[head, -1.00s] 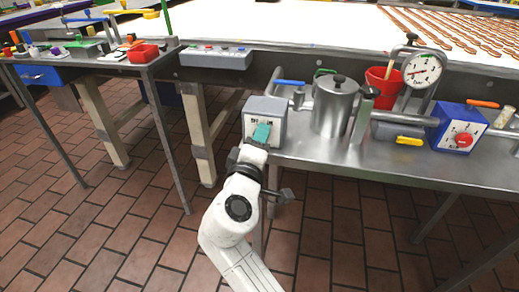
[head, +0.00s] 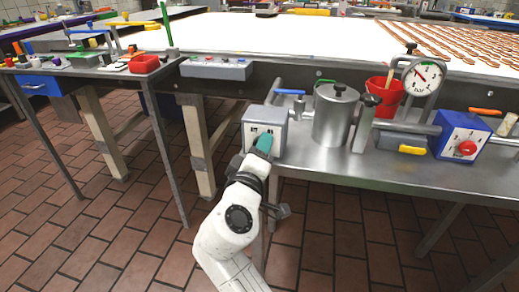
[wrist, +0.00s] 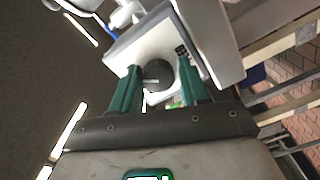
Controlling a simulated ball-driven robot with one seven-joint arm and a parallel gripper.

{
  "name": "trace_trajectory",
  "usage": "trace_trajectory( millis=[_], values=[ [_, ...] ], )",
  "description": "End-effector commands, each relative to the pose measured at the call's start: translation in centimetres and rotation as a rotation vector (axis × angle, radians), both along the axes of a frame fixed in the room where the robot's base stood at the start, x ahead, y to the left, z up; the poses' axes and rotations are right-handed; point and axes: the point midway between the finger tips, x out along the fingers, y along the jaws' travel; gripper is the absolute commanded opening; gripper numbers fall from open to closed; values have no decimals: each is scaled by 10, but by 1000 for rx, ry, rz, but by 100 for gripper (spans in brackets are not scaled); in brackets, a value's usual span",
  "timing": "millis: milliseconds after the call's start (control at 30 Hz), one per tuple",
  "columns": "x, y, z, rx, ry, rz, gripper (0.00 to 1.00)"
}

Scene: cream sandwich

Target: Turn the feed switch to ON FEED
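The feed switch is a grey box (head: 264,127) at the left end of the steel table, with small dark marks on its pale front; they are too small to read. In the wrist view its round dark knob (wrist: 158,73) carries a pale line. My gripper (head: 265,143) is at the box front, its teal fingers covering part of it. In the wrist view my gripper (wrist: 159,82) is open, one finger on each side of the knob, with narrow gaps seeming to show. I cannot tell whether either finger touches it.
A steel pot (head: 334,116), a red bucket (head: 385,97), a dial gauge (head: 423,77) and a blue box with a red knob (head: 461,137) stand to the right on the steel table (head: 330,165). A grey button panel (head: 215,69) is behind to the left. Open tiled floor lies in front.

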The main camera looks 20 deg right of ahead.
Motion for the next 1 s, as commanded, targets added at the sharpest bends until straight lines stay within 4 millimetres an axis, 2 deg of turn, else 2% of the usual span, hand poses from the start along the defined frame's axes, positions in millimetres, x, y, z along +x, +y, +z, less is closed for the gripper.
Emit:
trace_trajectory(
  millis=[33, 167, 533, 1000],
  values=[
    [0, 0, 0, -1, -1, 0, 50],
    [0, 0, 1, -1, -3, 1, 62],
    [-6, 6, 3, -2, -4, 5, 63],
    [-73, 54, 2, -2, -1, 3, 63]
  ],
)
